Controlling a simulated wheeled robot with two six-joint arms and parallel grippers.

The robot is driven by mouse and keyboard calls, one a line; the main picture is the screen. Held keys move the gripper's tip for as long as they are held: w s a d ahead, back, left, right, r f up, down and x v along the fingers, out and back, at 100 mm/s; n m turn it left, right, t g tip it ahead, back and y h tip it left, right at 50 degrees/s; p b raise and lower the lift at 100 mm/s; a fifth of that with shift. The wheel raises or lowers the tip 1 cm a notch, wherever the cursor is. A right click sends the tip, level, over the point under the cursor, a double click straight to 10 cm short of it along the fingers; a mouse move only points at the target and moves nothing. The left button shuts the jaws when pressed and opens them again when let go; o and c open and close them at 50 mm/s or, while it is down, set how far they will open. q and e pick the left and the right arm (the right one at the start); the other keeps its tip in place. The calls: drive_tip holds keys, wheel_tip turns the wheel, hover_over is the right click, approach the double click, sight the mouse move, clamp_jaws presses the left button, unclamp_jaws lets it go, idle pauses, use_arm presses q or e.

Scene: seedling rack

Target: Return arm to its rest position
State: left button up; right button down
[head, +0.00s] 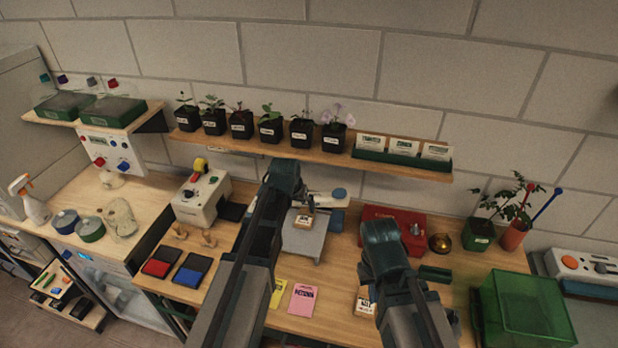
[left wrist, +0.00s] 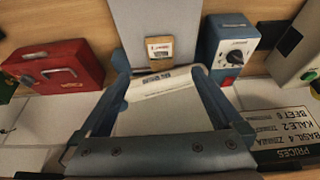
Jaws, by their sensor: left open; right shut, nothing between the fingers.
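My left gripper (head: 283,178) is above the bench in the head view, below the plant shelf and near a grey plate. In the left wrist view, its two blue-grey fingers (left wrist: 160,78) stand apart, with a pale lettered surface showing between them. They are not closed on anything. My right gripper (head: 383,243) is shut and empty, in front of the red box; its fingertips are hard to make out. A small labelled wooden block (head: 305,219) rests on the grey plate (head: 316,243); it also shows in the left wrist view (left wrist: 160,48).
Potted seedlings stand on a wall shelf (head: 350,156) behind my arms. A red box (head: 408,222) and a green translucent bin (head: 525,308) are at right. A white device (head: 200,200) and red and blue pads are at left. Yellow and pink cards (head: 302,300) lie in front.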

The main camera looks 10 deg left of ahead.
use_arm(q)
drive_tip(key=s+d+f+m+g+b, duration=0.1)
drive_tip(key=s+d+f+b, duration=0.2)
drive_tip(key=s, duration=0.5)
drive_tip(key=s+d+f+m+g+y+b, duration=0.1)
drive_tip(key=s+d+f+b, duration=0.3)
drive_tip(key=s, duration=0.4)
drive_tip(key=s+d+f+m+g+b, duration=0.1)
drive_tip(key=s+d+f+g+b, duration=0.1)
drive_tip(key=s+d+f+b, duration=0.2)
drive_tip(key=shift+s+d+f+g, duration=0.15)
drive_tip(key=shift+s+d+f, duration=0.15)
drive_tip(key=shift+s, duration=0.35)
drive_tip(key=shift+s+d+f+g, duration=0.1)
drive_tip(key=shift+s+d+f, duration=0.15)
drive_tip(key=shift+s+d, duration=0.3)
drive_tip(key=shift+s+d+f+g, duration=0.15)
drive_tip(key=shift+s+d+f, duration=0.1)
drive_tip(key=shift+s, duration=0.45)
use_arm(e)
wheel_tip(320, 180, down, 11)
use_arm(q)
drive_tip(key=shift+s+y, duration=0.15)
drive_tip(key=shift+y, duration=0.15)
